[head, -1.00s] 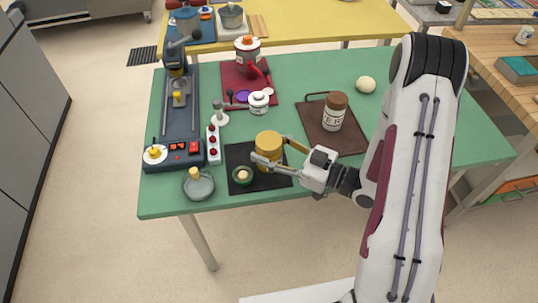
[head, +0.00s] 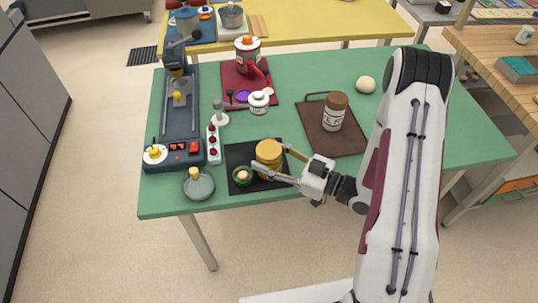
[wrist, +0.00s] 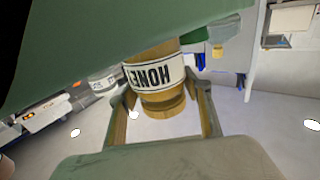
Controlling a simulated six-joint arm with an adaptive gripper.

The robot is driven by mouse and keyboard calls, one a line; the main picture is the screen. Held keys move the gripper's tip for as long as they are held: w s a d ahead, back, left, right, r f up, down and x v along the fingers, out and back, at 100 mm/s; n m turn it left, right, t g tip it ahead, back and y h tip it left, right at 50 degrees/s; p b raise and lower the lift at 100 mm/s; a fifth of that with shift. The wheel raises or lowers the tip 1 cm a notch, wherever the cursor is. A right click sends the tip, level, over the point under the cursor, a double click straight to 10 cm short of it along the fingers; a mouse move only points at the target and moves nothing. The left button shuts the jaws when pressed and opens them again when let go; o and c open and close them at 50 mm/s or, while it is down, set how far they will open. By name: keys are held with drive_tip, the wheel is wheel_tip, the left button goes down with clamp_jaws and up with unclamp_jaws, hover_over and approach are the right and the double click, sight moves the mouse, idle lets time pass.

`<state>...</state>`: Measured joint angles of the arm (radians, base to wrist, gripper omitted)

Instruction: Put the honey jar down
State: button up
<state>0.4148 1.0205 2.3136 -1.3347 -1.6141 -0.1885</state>
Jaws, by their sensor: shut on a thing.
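The honey jar (head: 268,152) is yellow-brown and looks upright in the head view, over the black mat (head: 238,152) near the table's front edge. My gripper (head: 270,160) reaches in from the right and is shut on the jar, one finger on each side. In the wrist view the jar's white HONEY label (wrist: 155,75) shows between the two fingers (wrist: 165,97). I cannot tell whether the jar's base touches the mat. Part of the jar is hidden by the near finger.
A grey bowl (head: 198,186) and a switch strip (head: 213,145) are further left. A brown board (head: 322,142) with a brown-lidded jar (head: 334,112) is to the right. Green table (head: 440,130) at right is clear.

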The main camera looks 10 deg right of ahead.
drive_tip(key=o, duration=1.5)
drive_tip(key=shift+r, duration=0.15)
drive_tip(key=shift+d, duration=0.1)
drive_tip(key=shift+v, duration=5.95)
